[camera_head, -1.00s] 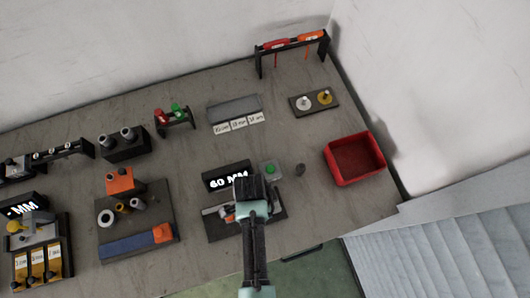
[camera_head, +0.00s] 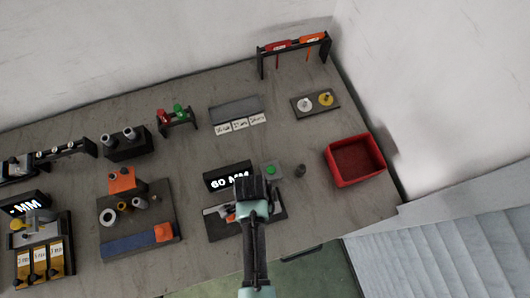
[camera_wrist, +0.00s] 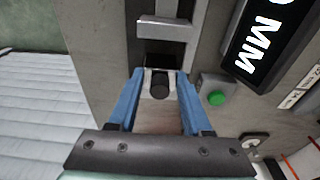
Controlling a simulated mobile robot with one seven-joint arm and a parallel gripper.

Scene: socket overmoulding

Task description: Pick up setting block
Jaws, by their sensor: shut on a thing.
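My gripper (camera_wrist: 160,84) is shut on a small part with a dark round face and light grey edges (camera_wrist: 160,88), which I take to be the setting block. The part sits between the tips of the blue fingers in the wrist view. In the head view my gripper (camera_head: 256,186) is over the dark measuring fixture (camera_head: 220,231) at the front of the table and hides the part. I cannot tell whether the part is clear of the fixture.
A black "60 MM" display (camera_head: 228,177) stands right behind my gripper. A red bin (camera_head: 354,160) stands at the right. An orange-and-blue fixture (camera_head: 138,242) is at the left.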

